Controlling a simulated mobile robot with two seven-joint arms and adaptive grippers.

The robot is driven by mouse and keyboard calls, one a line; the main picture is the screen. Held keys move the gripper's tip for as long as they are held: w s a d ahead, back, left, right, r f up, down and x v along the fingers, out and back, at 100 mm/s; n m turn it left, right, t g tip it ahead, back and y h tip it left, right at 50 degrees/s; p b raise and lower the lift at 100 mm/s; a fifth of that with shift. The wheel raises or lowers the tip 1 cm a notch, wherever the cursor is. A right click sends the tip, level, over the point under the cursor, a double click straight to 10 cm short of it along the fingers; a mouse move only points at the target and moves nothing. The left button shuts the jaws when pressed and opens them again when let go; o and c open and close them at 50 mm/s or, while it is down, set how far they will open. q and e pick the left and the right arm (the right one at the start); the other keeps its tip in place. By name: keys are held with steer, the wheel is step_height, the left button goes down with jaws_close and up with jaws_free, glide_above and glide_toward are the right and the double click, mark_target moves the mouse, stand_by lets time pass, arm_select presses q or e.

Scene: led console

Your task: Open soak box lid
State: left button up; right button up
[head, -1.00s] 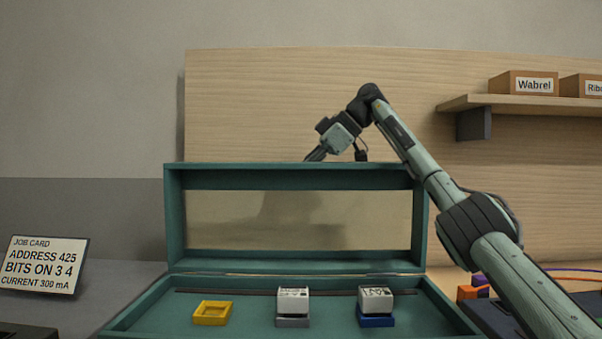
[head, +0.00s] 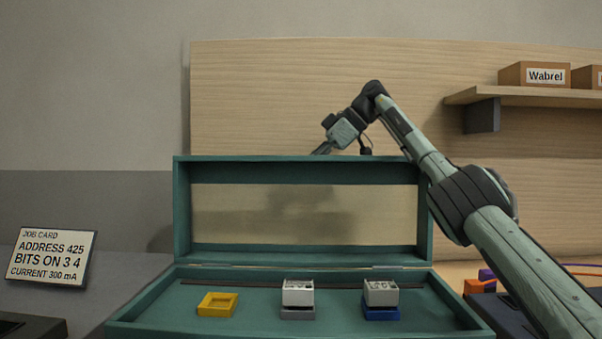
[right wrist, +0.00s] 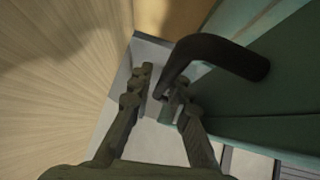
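The soak box (head: 140,315) is a teal case at the front centre of the head view. Its lid (head: 305,170), a teal frame with a clear window, stands upright at the back edge, open. My right gripper (head: 320,150) reaches over behind the lid's top edge, its fingertips hidden there. In the right wrist view, my right gripper (right wrist: 165,90) has its fingers apart. The dark lid handle (right wrist: 215,52) on the teal lid runs close to the fingertips, one end near the gap; contact is unclear. My left gripper is not in view.
Inside the box are a yellow tray (head: 217,304), a grey block (head: 298,313) and a blue block (head: 381,313), the last two with whitish tops. A job card (head: 50,258) stands left. A shelf (head: 520,95) with cartons is at upper right.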

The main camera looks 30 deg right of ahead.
mark_target(372, 157)
steer(key=shift+d+f, duration=0.1)
steer(key=shift+f, duration=0.15)
steer(key=v, duration=0.5)
steer(key=shift+s+d+r, duration=0.1)
steer(key=shift+r, duration=0.2)
steer(key=s+d, duration=0.2)
steer(key=d, duration=0.1)
steer(key=s+d, duration=0.5)
steer(key=d, duration=0.1)
steer(key=shift+s, duration=0.25)
steer(key=shift+f, duration=0.1)
